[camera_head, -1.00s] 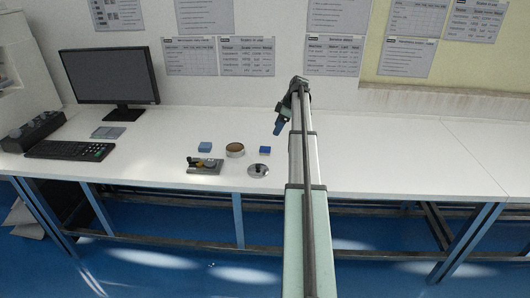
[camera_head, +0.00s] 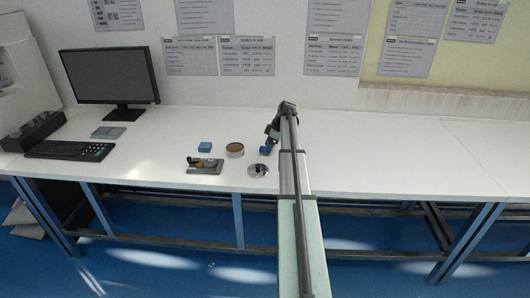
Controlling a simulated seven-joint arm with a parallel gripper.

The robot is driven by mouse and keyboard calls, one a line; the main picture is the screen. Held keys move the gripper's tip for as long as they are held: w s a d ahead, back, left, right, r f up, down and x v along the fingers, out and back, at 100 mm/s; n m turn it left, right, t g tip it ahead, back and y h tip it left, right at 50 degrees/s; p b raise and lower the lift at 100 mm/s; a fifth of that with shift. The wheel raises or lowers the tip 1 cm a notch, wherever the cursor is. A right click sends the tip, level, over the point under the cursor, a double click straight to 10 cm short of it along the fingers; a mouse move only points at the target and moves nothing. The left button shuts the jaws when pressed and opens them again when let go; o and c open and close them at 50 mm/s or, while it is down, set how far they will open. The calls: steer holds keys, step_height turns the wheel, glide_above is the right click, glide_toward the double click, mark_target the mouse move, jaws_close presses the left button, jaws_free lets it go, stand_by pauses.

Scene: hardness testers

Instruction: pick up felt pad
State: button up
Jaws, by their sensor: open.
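Nothing in view is clearly marked as the felt pad. A small dark blue piece (camera_head: 264,151) lies on the white table, and a lighter blue block (camera_head: 205,147) lies further left. A round dish with a brown top (camera_head: 235,150) stands between them. My gripper (camera_head: 269,145) is open and points down at the dark blue piece, close above or at its right side. Whether it touches the piece is too small to tell. The gripper partly covers the piece.
A round shiny disc (camera_head: 259,170) lies just in front of the dark blue piece. A grey tray with small parts (camera_head: 205,166) sits to the left near the front edge. A monitor (camera_head: 110,77) and keyboard (camera_head: 70,150) stand far left. The table's right side is clear.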

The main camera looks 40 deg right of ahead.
steer(key=shift+w+a+f, duration=0.1)
steer(key=shift+w+f, duration=0.05)
steer(key=shift+f, duration=0.25)
steer(key=shift+c, duration=0.3)
steer(key=c, duration=1.1)
